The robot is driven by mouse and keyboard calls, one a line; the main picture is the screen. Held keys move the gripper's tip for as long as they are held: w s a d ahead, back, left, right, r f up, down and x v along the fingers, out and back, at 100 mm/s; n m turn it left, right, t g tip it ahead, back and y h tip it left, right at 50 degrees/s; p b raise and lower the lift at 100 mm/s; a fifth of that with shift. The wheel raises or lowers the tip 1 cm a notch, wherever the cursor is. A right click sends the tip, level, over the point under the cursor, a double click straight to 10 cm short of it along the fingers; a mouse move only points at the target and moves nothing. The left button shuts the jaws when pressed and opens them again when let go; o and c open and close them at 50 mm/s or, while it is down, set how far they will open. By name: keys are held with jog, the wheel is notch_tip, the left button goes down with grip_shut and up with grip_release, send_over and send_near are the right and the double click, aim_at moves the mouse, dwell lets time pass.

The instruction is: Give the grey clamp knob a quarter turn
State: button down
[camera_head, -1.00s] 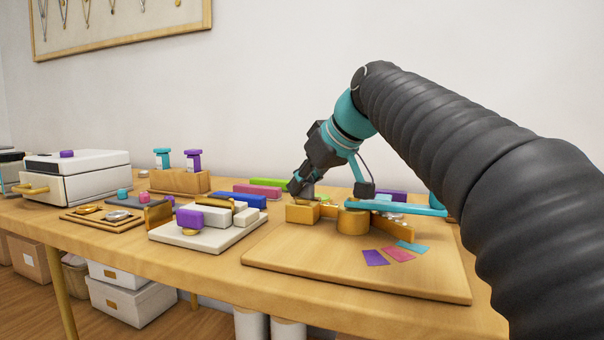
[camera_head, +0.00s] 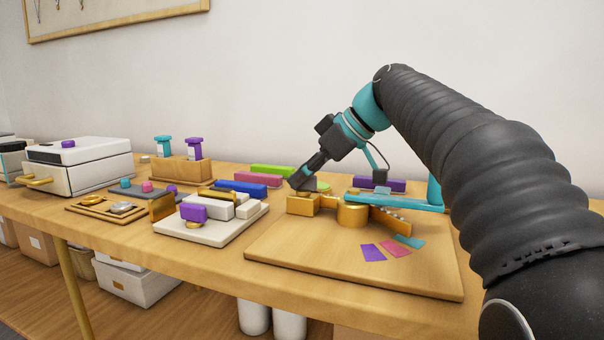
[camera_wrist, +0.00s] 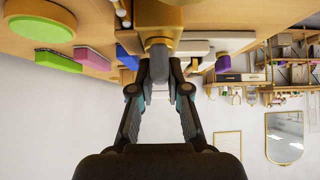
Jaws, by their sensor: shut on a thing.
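The grey clamp knob (camera_wrist: 158,43) shows in the wrist view as a short grey piece at a gold-coloured block, between my fingertips. My gripper (camera_wrist: 158,72) is shut on it. In the head view my gripper (camera_head: 301,182) reaches down from the upper right to the left end of the gold clamp (camera_head: 300,205). The fingers hide much of the knob there, so its turn angle cannot be told.
A wooden board (camera_head: 340,262) carries the clamp, a round gold post (camera_head: 352,214), a teal bar (camera_head: 395,201) and coloured cards (camera_head: 373,252). A white tray (camera_head: 212,232) with blocks stands to the left. Pink (camera_head: 258,179) and blue (camera_head: 240,188) blocks lie behind.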

jog(key=shift+w, duration=0.1)
jog(key=c, duration=1.1)
grip_release()
jog(key=shift+d, duration=0.15)
jog(key=shift+c, duration=0.2)
jog(key=shift+r, duration=0.1)
jog(key=v, duration=1.1)
jog(key=shift+d+r, duration=0.2)
jog(key=shift+r, duration=0.15)
